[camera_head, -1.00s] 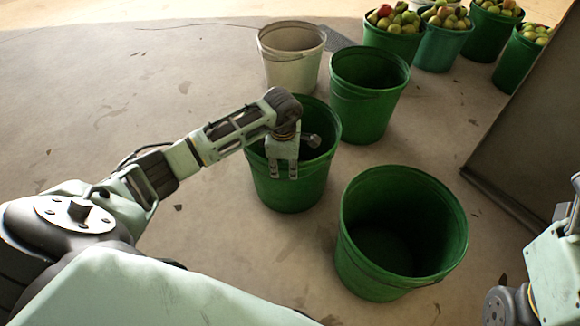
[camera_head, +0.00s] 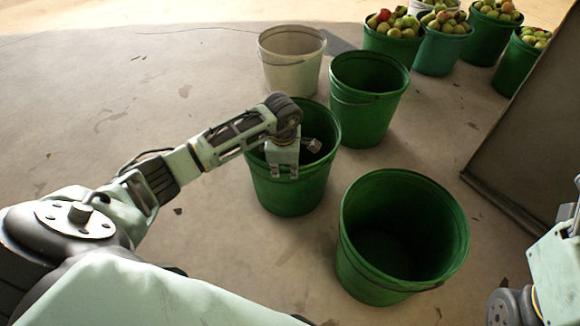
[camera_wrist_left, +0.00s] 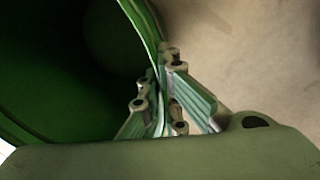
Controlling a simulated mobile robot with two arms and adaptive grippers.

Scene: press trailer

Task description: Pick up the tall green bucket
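A green bucket (camera_head: 292,198) stands on the floor at the centre of the head view, upright and with its inside partly hidden by my arm. My left gripper (camera_head: 284,173) reaches down at its near rim. In the left wrist view, the fingers of the left gripper (camera_wrist_left: 161,98) lie on both sides of the wall of the green bucket (camera_wrist_left: 60,85), closed against the rim. Two more empty green buckets stand near it: one behind to the right (camera_head: 362,112) and a wide one in front to the right (camera_head: 375,285). My right gripper is out of view.
A white bucket (camera_head: 290,74) stands behind the held bucket. Several green buckets full of apples (camera_head: 441,57) stand at the back right. A dark panel (camera_head: 530,130) rises at the right. The floor on the left is clear.

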